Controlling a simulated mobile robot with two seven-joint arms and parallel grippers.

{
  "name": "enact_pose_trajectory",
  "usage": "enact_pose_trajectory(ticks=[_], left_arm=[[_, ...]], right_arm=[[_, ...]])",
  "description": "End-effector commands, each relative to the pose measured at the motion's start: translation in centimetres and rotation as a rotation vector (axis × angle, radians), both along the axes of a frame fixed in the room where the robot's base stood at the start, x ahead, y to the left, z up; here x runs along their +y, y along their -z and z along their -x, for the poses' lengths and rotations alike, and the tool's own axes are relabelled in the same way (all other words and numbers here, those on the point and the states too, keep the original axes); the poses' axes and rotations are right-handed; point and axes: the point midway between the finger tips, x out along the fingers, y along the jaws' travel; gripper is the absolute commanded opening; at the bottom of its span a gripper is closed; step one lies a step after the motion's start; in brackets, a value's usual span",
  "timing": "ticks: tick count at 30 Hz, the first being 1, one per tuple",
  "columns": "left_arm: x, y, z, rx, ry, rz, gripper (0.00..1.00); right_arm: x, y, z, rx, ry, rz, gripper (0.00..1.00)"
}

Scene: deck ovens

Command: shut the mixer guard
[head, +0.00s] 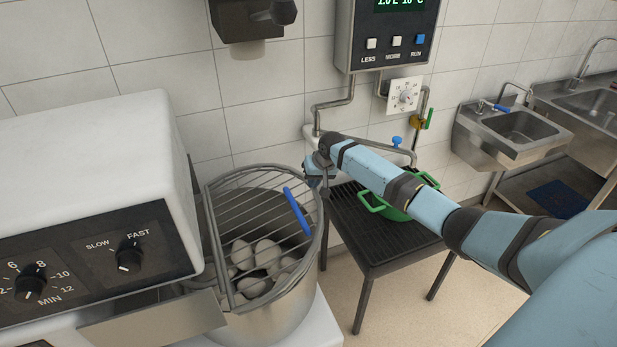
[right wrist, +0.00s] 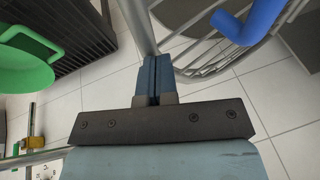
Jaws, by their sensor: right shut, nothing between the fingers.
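The mixer guard (head: 250,190) is a grey wire grille with a curved rim and a blue handle (head: 297,211). It stands tilted at the mixer bowl (head: 275,318); I cannot tell exactly how far it is open. Pale lumps lie in the bowl behind the wires. My right gripper (head: 318,172) is just right of the guard's rim, apart from the blue handle. In the right wrist view its fingers (right wrist: 153,80) are shut with nothing between them, and the guard's wires (right wrist: 215,60) and blue handle (right wrist: 252,24) are to the upper right. My left gripper is not in view.
The white mixer head (head: 95,150) with its dial panel stands at the left. A dark slatted stand (head: 375,235) with a green pan (head: 388,208) is right of the bowl. A water meter box (head: 388,30) and pipes are on the wall behind.

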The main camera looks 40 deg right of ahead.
Motion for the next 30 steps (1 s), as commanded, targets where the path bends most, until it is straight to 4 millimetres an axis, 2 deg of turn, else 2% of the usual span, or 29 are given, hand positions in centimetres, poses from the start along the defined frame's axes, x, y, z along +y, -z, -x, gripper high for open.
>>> enact_pose_trajectory(ticks=[1, 3, 7, 12, 19, 30], left_arm=[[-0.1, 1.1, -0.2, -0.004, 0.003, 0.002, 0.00], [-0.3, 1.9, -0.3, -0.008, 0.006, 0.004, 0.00], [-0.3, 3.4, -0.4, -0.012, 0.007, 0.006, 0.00], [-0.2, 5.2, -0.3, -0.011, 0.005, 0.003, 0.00], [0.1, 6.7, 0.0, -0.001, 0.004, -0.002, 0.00], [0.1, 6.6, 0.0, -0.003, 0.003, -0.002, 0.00]], right_arm=[[-0.5, 2.4, 0.2, -0.005, 0.005, -0.041, 0.00], [-1.0, 4.2, 0.3, -0.019, 0.004, -0.092, 0.00], [-1.5, 7.1, 0.4, -0.039, 0.002, -0.173, 0.00], [-1.9, 9.5, 0.5, -0.058, 0.001, -0.248, 0.00], [-2.0, 10.9, 0.5, -0.070, -0.001, -0.298, 0.00], [-1.9, 11.5, 0.7, -0.066, -0.002, -0.307, 0.00]])
